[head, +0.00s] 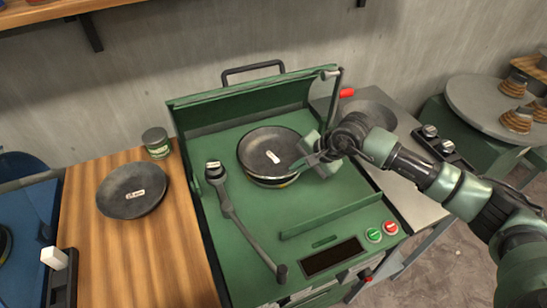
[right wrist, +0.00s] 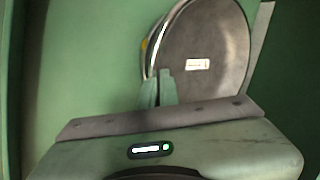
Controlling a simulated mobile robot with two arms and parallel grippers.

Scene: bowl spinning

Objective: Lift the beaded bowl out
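The bowl (head: 262,148) is a dark grey, round dish with a small white label, inside the open green machine (head: 235,215). Its rim looks lighter, with a bit of yellow below it. My right gripper (head: 308,158) is at the bowl's right rim. In the right wrist view the bowl (right wrist: 212,45) stands behind the two fingertips (right wrist: 158,88), which are close together, one on each side of the rim. The rim between them is partly hidden. The bowl appears to rest in the machine. My left gripper is not in view.
The machine's raised lid (head: 245,105) stands behind the bowl. A lever arm (head: 240,220) is at the left and a low ledge (head: 330,215) in front. A second dark dish (head: 132,190) and a small tin (head: 156,143) sit on the wooden counter (head: 150,255). A round table (head: 475,105) holds brown stacks.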

